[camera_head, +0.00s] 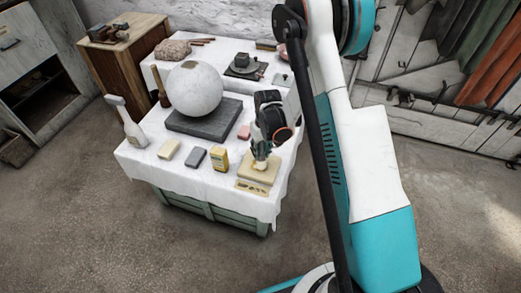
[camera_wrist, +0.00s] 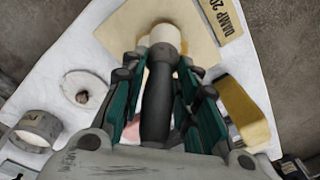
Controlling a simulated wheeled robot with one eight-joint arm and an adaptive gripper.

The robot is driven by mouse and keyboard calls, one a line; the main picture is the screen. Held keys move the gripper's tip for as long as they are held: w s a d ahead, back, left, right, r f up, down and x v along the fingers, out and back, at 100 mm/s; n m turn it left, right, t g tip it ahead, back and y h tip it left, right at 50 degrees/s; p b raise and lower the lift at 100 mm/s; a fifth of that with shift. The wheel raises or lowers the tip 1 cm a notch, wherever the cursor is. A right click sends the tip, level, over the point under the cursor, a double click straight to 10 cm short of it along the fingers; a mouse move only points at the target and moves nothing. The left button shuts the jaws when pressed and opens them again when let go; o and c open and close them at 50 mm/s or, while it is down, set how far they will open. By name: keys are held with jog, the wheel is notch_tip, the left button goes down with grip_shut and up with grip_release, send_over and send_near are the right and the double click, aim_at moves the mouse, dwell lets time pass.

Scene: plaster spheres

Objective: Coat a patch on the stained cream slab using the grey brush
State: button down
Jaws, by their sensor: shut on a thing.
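The cream slab (camera_head: 270,176) lies at the near right corner of the white-covered table, and it also shows at the top of the wrist view (camera_wrist: 128,30). My gripper (camera_head: 260,152) is above it, pointing down. In the wrist view my gripper (camera_wrist: 158,95) is shut on the brush's dark grey handle (camera_wrist: 156,108). The brush's pale head (camera_wrist: 165,36) is over the slab and looks at or very near its surface; I cannot tell whether it touches. The slab under the head is hidden, and the stain is not clear.
A pink block (camera_head: 244,131) lies behind. A large plaster sphere (camera_head: 195,88) sits on a dark base (camera_head: 203,121). A label (camera_wrist: 222,17) reads "DAMP 20".

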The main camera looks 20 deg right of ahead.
jog(key=shift+f, duration=0.3)
dwell(0.4)
jog(key=shift+s+d, duration=0.45)
jog(key=shift+d, duration=0.15)
jog(key=shift+w+a, duration=0.9)
jog(key=shift+a, duration=0.3)
jog(key=shift+s+d, duration=0.1)
jog(key=shift+s+d, duration=0.8)
jog(key=shift+d, duration=0.3)
